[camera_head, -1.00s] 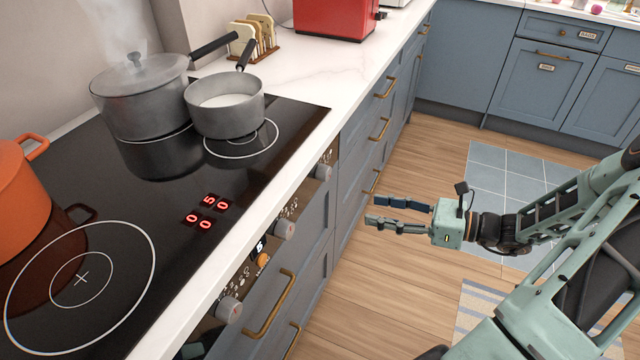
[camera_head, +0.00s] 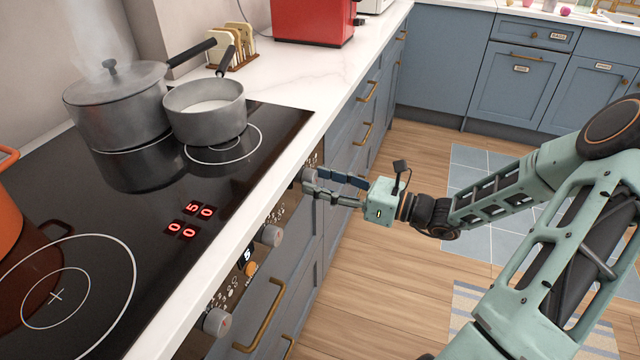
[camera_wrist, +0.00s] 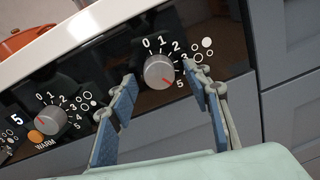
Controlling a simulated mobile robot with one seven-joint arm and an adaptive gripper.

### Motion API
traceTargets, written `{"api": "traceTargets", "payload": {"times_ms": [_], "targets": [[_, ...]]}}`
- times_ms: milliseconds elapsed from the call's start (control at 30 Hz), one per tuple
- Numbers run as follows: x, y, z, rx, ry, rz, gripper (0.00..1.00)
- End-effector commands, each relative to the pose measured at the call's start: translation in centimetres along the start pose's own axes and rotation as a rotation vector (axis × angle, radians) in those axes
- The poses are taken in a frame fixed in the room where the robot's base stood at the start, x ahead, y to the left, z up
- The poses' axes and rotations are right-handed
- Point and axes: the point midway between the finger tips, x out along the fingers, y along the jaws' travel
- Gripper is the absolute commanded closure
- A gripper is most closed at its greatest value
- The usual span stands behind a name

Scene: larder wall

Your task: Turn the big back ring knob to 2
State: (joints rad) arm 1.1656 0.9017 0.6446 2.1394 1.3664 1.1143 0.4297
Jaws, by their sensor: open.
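The knob (camera_wrist: 158,70) between my fingertips is grey and round, on the black panel under the hob. Its red mark points to the lower right, at the 5. Beside its scale is a ring diagram with a large filled dot at the upper right. In the head view the same knob (camera_head: 308,175) is the farthest of the row, partly hidden by my fingers. My gripper (camera_head: 315,181) is open, its fingertips on either side of the knob; it also fills the lower wrist view (camera_wrist: 158,77). I cannot tell if they touch the knob. The red display (camera_head: 190,220) shows one 5 and otherwise 0.
A steaming lidded pot (camera_head: 118,110) stands on the back ring and a saucepan (camera_head: 206,110) in front of it. Another knob (camera_wrist: 48,122) is to the left, beside an orange WARM button (camera_wrist: 36,136). A brass handle (camera_head: 262,318) sticks out below the panel.

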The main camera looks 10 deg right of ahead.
Motion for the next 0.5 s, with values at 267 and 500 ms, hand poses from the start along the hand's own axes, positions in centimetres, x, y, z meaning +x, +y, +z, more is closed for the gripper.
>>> {"api": "traceTargets", "payload": {"times_ms": [267, 500], "targets": [[0.44, 0.05, 0.02, 0.000, 0.000, 0.001, 0.55], [0.41, 0.04, 0.00, 0.000, 0.000, 0.001, 0.75]]}}
